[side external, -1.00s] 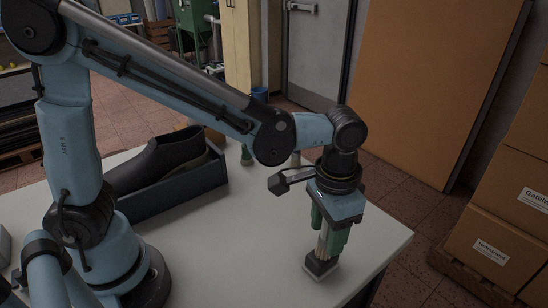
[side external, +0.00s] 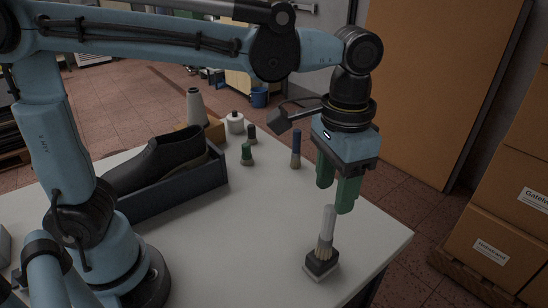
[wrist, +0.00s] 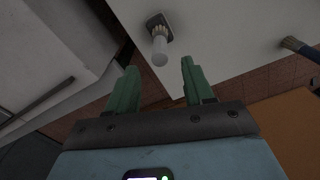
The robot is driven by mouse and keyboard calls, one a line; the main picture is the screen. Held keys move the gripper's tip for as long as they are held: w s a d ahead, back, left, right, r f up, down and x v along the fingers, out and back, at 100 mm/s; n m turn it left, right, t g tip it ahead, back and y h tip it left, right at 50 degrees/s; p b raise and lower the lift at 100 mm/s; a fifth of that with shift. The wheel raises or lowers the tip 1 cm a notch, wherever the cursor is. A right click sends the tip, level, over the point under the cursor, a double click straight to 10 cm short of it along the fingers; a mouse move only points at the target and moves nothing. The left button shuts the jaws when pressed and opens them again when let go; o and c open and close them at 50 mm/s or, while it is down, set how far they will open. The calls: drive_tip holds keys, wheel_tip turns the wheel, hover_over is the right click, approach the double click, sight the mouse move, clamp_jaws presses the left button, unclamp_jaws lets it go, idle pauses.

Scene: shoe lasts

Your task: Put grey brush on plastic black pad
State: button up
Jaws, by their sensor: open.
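The grey brush (side external: 328,224) stands upright, bristles down, on the black pad (side external: 322,264) near the table's front right. The pad has a pale rim at its base. My gripper (side external: 336,194) is open and empty, with its green fingers above the brush handle and clear of it. In the wrist view, the brush (wrist: 159,48) and the pad (wrist: 154,21) lie beyond the open fingers (wrist: 158,78). The handle's end points toward the camera there.
A blue-handled brush (side external: 296,146) stands farther back. A dark shoe (side external: 160,160) lies in a dark blue tray (side external: 182,190) at left. Small bottles (side external: 247,154) and a thread cone (side external: 195,107) stand at the back. The table's middle (side external: 235,235) is clear.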

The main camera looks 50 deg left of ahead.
wheel_tip(320, 180, up, 2)
drive_tip(key=shift+r, duration=0.1)
drive_tip(key=shift+a, duration=0.3)
drive_tip(key=s+a+f+n+t, duration=0.1)
drive_tip(key=a+f+t, duration=0.2)
drive_tip(key=a, duration=0.5)
drive_tip(key=s+a+f+n+t, duration=0.2)
drive_tip(key=a+f+t, duration=0.1)
drive_tip(key=a, duration=0.6)
drive_tip(key=shift+f+n+t, duration=0.3)
drive_tip(key=shift+t, duration=0.3)
